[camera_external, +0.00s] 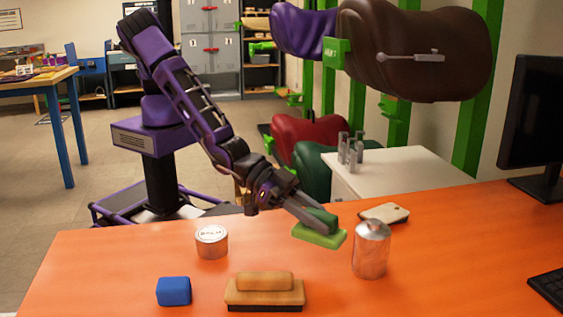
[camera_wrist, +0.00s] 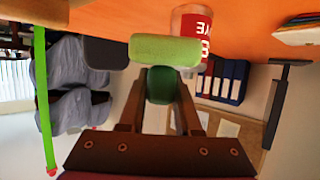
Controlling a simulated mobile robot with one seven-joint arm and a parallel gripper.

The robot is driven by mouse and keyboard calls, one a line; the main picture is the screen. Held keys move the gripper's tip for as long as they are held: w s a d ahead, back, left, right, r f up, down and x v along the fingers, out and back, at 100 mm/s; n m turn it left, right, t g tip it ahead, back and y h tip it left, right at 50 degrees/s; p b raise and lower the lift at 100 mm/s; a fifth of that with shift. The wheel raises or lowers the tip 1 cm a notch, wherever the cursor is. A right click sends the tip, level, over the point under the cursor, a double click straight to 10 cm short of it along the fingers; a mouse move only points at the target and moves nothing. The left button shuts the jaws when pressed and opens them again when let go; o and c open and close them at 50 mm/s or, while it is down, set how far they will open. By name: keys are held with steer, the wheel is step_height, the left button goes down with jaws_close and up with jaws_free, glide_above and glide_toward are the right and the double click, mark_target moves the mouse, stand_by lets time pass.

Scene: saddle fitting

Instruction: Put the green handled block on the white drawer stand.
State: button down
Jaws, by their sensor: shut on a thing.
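The green handled block (camera_external: 318,237) has a light green base and a darker green handle. My gripper (camera_external: 320,215) is shut on the handle, above the far part of the orange table; I cannot tell whether the base touches the tabletop. In the wrist view, the fingers of my gripper (camera_wrist: 160,88) lie on both sides of the dark handle, with the light green base (camera_wrist: 165,50) beyond them. The white drawer stand (camera_external: 410,172) stands behind the table's far edge, to the right of the block. Its lower part is hidden by the table.
Metal posts (camera_external: 350,150) stand on the stand's left part; its right top is bare. A silver can (camera_external: 371,250) and a pale flat item (camera_external: 385,213) are close to the block. A round tin (camera_external: 211,243), blue block (camera_external: 174,291) and wooden brush (camera_external: 265,292) are nearer. Saddles hang above the stand.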

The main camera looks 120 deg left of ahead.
mark_target(321, 212)
step_height(321, 212, up, 11)
steer(key=shift+f+p, duration=0.2)
steer(key=shift+p, duration=0.2)
steer(key=s+a+f+n+y, duration=0.1)
steer(key=s+a+f, duration=0.15)
steer(key=a, duration=0.65)
steer(key=s+a+f, duration=0.2)
steer(key=s+a, duration=0.2)
steer(key=a, duration=0.5)
steer(key=s+a+f, duration=0.1)
steer(key=s+a, duration=0.2)
steer(key=s, duration=0.2)
steer(key=s+a+f+m+h, duration=0.1)
steer(key=s+a+f, duration=0.1)
steer(key=s, duration=0.4)
steer(key=shift+s+a, duration=0.15)
steer(key=shift+a, duration=0.4)
